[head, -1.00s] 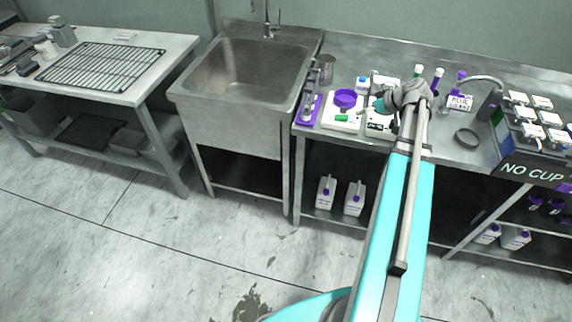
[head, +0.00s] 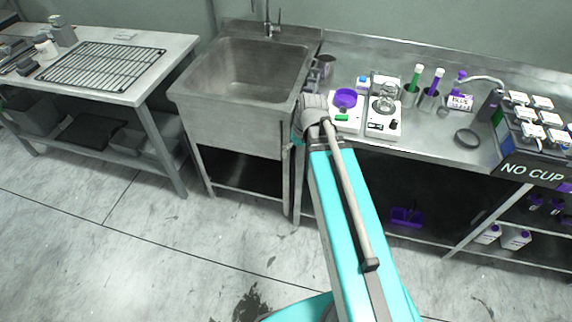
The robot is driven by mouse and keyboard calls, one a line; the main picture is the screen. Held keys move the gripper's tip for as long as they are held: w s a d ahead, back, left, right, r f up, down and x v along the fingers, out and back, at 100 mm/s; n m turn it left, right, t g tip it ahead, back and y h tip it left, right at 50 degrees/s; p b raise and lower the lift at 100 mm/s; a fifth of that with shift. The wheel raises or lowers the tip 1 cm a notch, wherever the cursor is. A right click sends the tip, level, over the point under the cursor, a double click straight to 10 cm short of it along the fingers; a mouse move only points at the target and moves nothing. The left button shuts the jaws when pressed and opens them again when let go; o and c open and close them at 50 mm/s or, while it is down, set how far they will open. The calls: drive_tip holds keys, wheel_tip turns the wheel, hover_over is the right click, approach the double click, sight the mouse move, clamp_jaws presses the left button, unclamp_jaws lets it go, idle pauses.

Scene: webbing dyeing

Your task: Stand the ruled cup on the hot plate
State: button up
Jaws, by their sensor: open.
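A clear glass vessel, which looks like the ruled cup (head: 386,102), stands upright on a white device with a dark knob, which looks like the hot plate (head: 382,124). Its rulings are too small to make out. My gripper (head: 300,122) is to the left of them, over the bench's left end beside the sink. It is apart from the cup. Its fingers are mostly hidden behind my wrist, and I see nothing held in it.
A white device with a purple dish (head: 346,98) stands between my gripper and the hot plate. Tubes with green and purple (head: 416,78) stand in metal cups to the right. A dark ring (head: 467,138) lies on clear bench further right. The sink (head: 248,72) is at left.

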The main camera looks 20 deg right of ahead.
drive_tip(key=s+a, duration=0.1)
drive_tip(key=s+a+h, duration=0.1)
drive_tip(key=a, duration=0.1)
drive_tip(key=s+a+m+h, duration=0.1)
drive_tip(key=shift+s+a+f+g, duration=0.15)
drive_tip(key=shift+s+a+g, duration=0.1)
drive_tip(key=shift+g, duration=0.05)
idle(1.9)
